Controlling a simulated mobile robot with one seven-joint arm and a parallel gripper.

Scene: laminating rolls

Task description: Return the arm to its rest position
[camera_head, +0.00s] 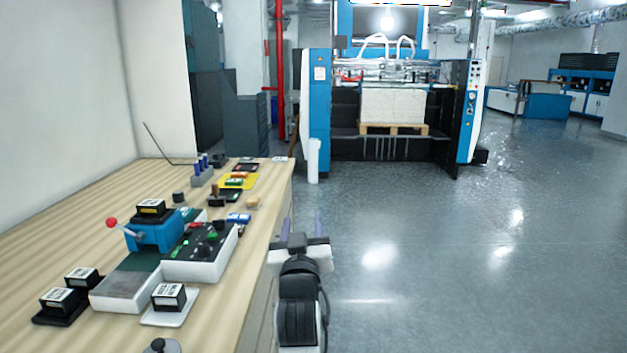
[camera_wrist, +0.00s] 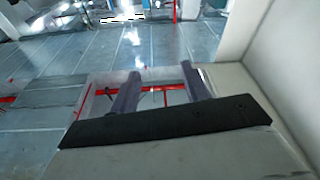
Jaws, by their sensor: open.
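My gripper (camera_head: 304,226) is in the head view just off the right edge of the wooden table, over the floor. Its two greyish-purple fingers point away from me and stand apart. In the wrist view the fingers of my gripper (camera_wrist: 159,82) are spread with nothing between them. My arm (camera_head: 300,300) reaches up from the bottom of the head view, beside the table's edge.
The wooden table (camera_head: 70,210) on the left bears a blue device with a red knob (camera_head: 152,230), a control box (camera_head: 201,252), and several black-topped blocks. A blue-and-white machine (camera_head: 318,110) holds a white stack (camera_head: 392,106) on a pallet. The floor (camera_head: 480,260) at right is clear.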

